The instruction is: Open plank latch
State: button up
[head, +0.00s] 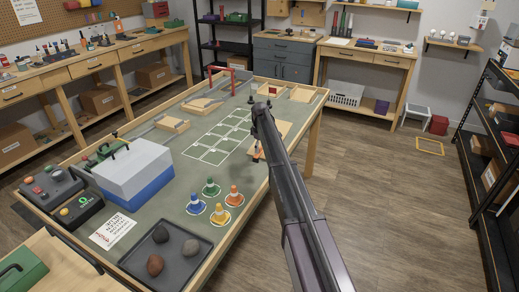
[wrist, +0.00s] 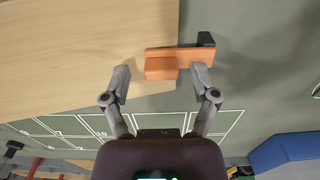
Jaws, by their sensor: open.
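The plank latch (wrist: 160,68) is an orange block on an orange bar, at the edge of a pale wooden plank (wrist: 80,50) in the wrist view. A small dark block (wrist: 206,40) sits at the bar's right end. My gripper (wrist: 162,74) is open, its two fingers to either side of the orange block with a gap on each side. I cannot tell how far above the latch the fingertips are. In the head view the plank (head: 285,133) lies at the table's right side, and my gripper (head: 257,152) points down at its near left corner, partly covering the latch.
The green-topped table (head: 180,195) holds a numbered white grid (head: 220,138) left of the plank. Several small cones (head: 221,215), a white-and-blue box (head: 133,175) and a dark tray (head: 190,258) with rocks stand nearer. A red gate (head: 219,70) stands at the far end.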

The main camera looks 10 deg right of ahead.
grip_shut()
jog(key=shift+a, duration=0.1)
